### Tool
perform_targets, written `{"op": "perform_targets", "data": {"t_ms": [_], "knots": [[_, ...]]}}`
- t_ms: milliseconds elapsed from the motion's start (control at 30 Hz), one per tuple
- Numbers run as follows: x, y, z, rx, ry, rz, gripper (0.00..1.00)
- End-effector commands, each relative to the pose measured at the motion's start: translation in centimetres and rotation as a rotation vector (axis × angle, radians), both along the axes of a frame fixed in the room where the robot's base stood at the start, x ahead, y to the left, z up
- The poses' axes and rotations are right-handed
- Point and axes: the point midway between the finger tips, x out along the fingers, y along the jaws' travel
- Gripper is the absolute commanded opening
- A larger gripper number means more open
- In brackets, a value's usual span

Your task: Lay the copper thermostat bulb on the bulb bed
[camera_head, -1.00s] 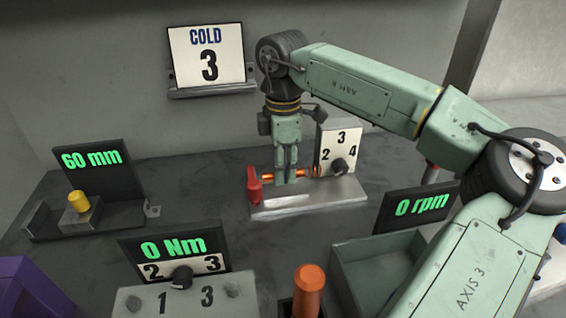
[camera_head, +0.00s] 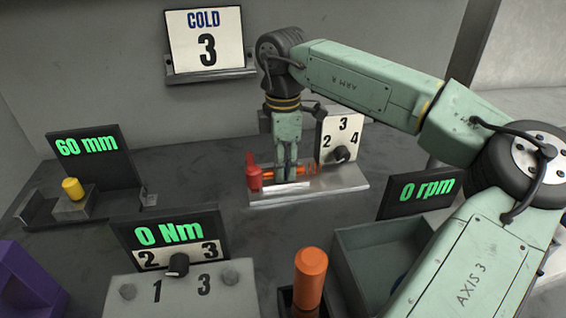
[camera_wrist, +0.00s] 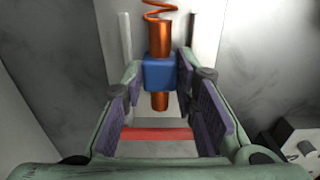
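The copper bulb (camera_head: 308,169) is level over the metal stand in the head view. In the wrist view the copper bulb (camera_wrist: 160,38) has a blue block around its middle and a coiled copper line at its top end. The stand's pale base plate (camera_head: 338,186) lies under the bulb. The bulb bed is mostly hidden by my gripper and the bulb; I cannot tell whether the bulb touches it.
A red lever (camera_head: 254,175) stands at the stand's left end, and a dial panel (camera_head: 341,138) at its right. A torque box (camera_head: 180,285), an orange-handled piece (camera_head: 309,270) and a grey bin (camera_head: 375,255) are in front. A 60 mm display (camera_head: 88,155) stands left.

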Motion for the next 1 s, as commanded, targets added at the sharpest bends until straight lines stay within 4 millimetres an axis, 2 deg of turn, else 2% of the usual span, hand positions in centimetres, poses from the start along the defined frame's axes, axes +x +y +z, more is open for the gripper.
{"op": "perform_targets", "data": {"t_ms": [300,667,767,1000], "knots": [[0.0,0.0,0.0,0.0,0.0,0.0,0.49],[0.0,0.0,0.3,-0.001,0.0,-0.001,0.49],[0.1,-0.1,1.3,-0.003,-0.002,-0.002,0.49],[0.1,0.0,6.3,-0.002,-0.005,-0.003,0.49]]}}
